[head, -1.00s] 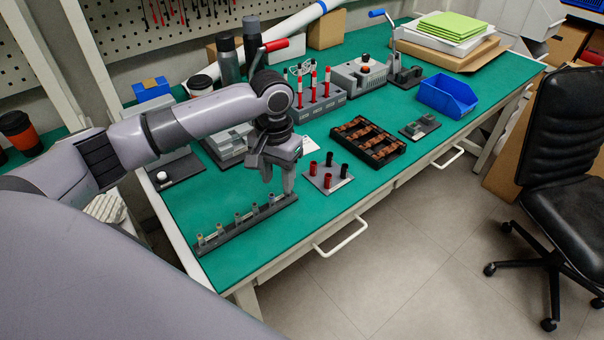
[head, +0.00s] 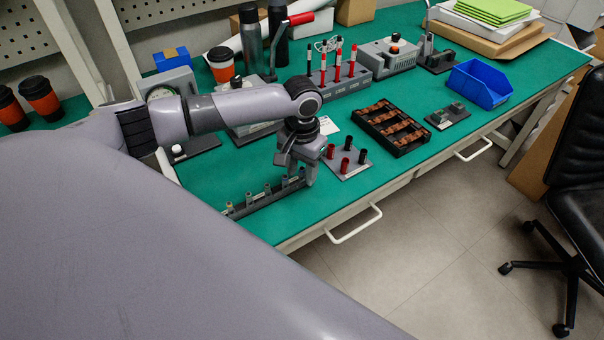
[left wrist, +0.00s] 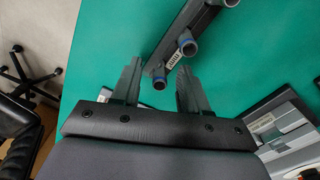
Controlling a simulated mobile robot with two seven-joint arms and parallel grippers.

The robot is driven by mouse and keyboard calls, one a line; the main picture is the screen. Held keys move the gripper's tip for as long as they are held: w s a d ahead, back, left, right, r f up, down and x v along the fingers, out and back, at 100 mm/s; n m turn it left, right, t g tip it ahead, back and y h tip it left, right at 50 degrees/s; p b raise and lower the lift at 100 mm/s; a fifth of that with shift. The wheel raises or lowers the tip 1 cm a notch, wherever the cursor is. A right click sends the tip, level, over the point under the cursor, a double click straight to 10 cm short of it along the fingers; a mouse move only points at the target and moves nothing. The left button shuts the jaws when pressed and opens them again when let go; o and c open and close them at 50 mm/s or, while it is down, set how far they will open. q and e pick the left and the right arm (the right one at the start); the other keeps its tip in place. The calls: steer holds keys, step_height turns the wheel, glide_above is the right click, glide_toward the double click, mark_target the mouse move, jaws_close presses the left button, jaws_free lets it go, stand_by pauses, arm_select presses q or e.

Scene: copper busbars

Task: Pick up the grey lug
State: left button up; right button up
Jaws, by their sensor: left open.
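A dark rack (head: 262,202) holds a row of several small upright grey lugs (head: 267,190) near the bench's front left edge. The leftmost one has a yellowish top. In the left wrist view, the rack (left wrist: 160,52) shows grey tubular lugs with blue-ringed ends. My left gripper (head: 298,174) is low over the rack's right end, pointing down. In the left wrist view, its two fingers (left wrist: 159,68) are apart, and one blue-ringed lug (left wrist: 160,79) shows between them. Whether they touch it I cannot tell. My right gripper is not in view.
A plate with red and black posts (head: 346,160) stands close right of my left gripper. Beyond it are a black tray with copper-coloured bars (head: 391,127), a small grey fixture (head: 447,115) and a blue bin (head: 480,84). Green bench top (head: 205,180) is clear behind the rack.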

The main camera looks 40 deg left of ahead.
arm_select(q)
jaws_close()
steer(key=shift+r, duration=0.1)
